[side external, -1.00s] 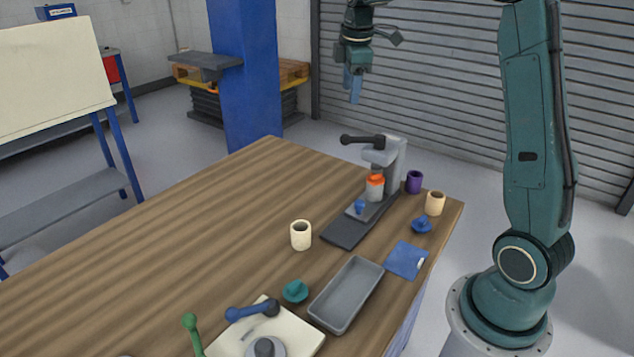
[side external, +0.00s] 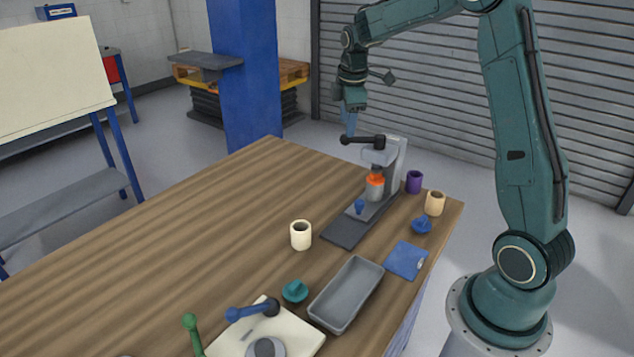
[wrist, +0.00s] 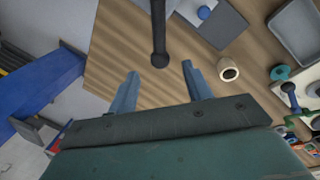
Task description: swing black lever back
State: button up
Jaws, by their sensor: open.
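The black lever (side external: 362,140) sticks out to the left from the top of the grey press (side external: 394,158), with a round knob at its free end. In the wrist view the black lever (wrist: 159,35) comes down from the top edge, its knob just ahead of and between the fingertips. My gripper (side external: 350,124) is open, above and at the lever's knob end in the side view. In the wrist view the two blue fingers of my gripper (wrist: 160,72) are spread apart with nothing held. I cannot tell whether a finger touches the lever.
A canister with an orange top (side external: 375,187) stands under the press. A cream cup (side external: 301,235), a grey tray (side external: 346,294), a purple cup (side external: 414,182) and a tan cup (side external: 435,203) stand nearby. A blue lever (side external: 252,310) sits at the front. The table's left is clear.

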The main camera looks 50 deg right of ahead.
aim_at(363, 141)
jog(key=shift+w+d+f, duration=0.15)
jog(key=shift+f, duration=1)
jog(key=shift+w+d+f, duration=0.1)
jog(key=shift+w+f, duration=0.05)
jog(key=shift+f, duration=0.95)
grip_shut()
